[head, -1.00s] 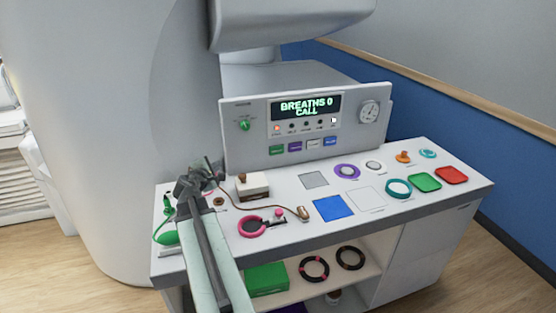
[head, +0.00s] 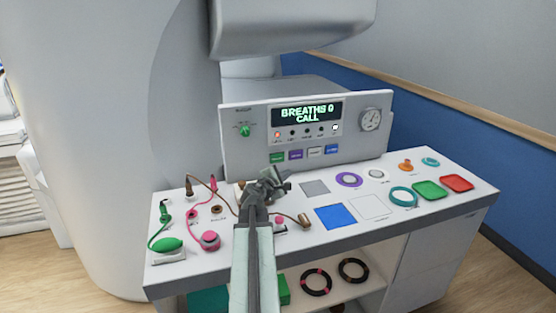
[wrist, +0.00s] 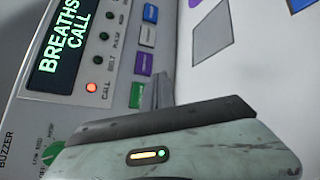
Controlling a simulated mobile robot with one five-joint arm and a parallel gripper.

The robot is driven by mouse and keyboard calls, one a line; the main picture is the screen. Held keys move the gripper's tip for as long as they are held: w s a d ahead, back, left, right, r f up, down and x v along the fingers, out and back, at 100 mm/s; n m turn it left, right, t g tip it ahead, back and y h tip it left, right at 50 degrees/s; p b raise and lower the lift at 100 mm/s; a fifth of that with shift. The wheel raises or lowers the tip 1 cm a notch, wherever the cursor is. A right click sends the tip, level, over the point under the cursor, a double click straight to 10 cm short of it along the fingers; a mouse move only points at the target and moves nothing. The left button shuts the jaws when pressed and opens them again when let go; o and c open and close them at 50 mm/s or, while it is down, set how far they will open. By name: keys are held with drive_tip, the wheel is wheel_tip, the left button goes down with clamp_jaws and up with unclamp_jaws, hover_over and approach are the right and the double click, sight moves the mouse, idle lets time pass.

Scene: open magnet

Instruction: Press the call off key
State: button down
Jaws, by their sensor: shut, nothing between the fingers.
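The console panel (head: 240,117) stands upright at the back of the counter. A row of small keys sits low on it: green (head: 277,157), purple (head: 296,155), white (head: 315,152) and blue (head: 332,150). Their labels are too small to read, so I cannot tell which is call off. The display (head: 306,111) reads BREATHS and CALL, and a lamp marked CALL (wrist: 92,88) glows red. My gripper (head: 284,173) is shut and empty, in front of the panel just below the green and purple keys. In the wrist view its tips (wrist: 155,92) appear beside the green key (wrist: 136,95).
A green knob (head: 244,130) and a round gauge (head: 370,119) are on the panel. Cables and a green bulb (head: 167,244) lie at the counter's left. A blue square (head: 335,216), a purple ring (head: 348,180) and green and red trays (head: 430,190) are at right.

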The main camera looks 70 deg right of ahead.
sight(282, 159)
drive_tip(key=w+d, duration=0.1)
drive_tip(key=d, duration=0.1)
drive_tip(key=w+d, duration=0.4)
drive_tip(key=shift+w+d, duration=0.25)
drive_tip(key=shift+d, duration=0.15)
idle(1.7)
drive_tip(key=shift+w+d, duration=0.2)
drive_tip(key=shift+d, duration=0.1)
drive_tip(key=shift+w+d, duration=0.35)
idle(0.8)
drive_tip(key=shift+s+a, duration=0.6)
drive_tip(key=shift+a, duration=0.1)
idle(0.3)
